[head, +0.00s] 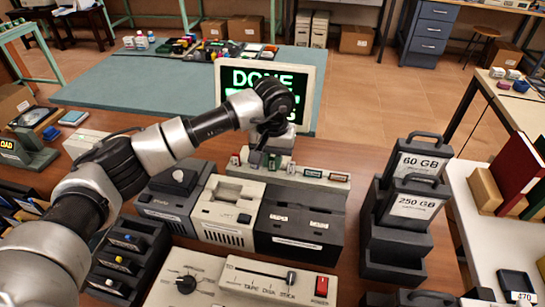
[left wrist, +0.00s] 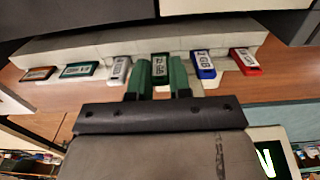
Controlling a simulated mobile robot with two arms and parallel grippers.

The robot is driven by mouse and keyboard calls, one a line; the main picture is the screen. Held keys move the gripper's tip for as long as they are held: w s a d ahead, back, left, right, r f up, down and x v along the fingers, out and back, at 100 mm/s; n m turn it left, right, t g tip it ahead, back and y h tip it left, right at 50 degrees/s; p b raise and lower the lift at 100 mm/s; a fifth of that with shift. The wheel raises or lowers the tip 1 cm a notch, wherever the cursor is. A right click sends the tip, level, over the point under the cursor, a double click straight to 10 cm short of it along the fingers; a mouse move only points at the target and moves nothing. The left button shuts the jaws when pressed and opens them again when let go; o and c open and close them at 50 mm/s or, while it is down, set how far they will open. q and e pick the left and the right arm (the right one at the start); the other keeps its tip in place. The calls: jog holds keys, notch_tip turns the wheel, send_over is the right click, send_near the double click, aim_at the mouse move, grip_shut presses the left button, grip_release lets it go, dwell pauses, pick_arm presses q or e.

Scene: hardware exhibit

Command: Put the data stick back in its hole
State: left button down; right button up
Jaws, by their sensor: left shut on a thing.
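In the left wrist view, the dark green data stick (left wrist: 160,67) with a pale label sits between the two fingers of my left gripper (left wrist: 160,75). The gripper is shut on it. The stick is in line with the others along the pale grey holder strip (left wrist: 70,50). How deep it sits in its hole cannot be told. In the head view my left gripper (head: 258,150) is low over the left part of the strip and hides much of the stick. My right gripper is not in view.
Red (left wrist: 245,61), blue (left wrist: 203,64), grey (left wrist: 120,71), teal (left wrist: 78,70) and brown (left wrist: 38,74) sticks stand close on both sides. A monitor (head: 312,95) with green text stands behind. Drive units (head: 300,225) and a black cartridge rack (head: 395,250) are in front.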

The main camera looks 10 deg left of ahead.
pick_arm(q)
jog(key=shift+f, duration=0.15)
jog(key=c, duration=1)
grip_release()
jog(key=shift+o, duration=0.2)
jog(key=shift+r+p, duration=1.7)
jog(key=shift+r, duration=2.3)
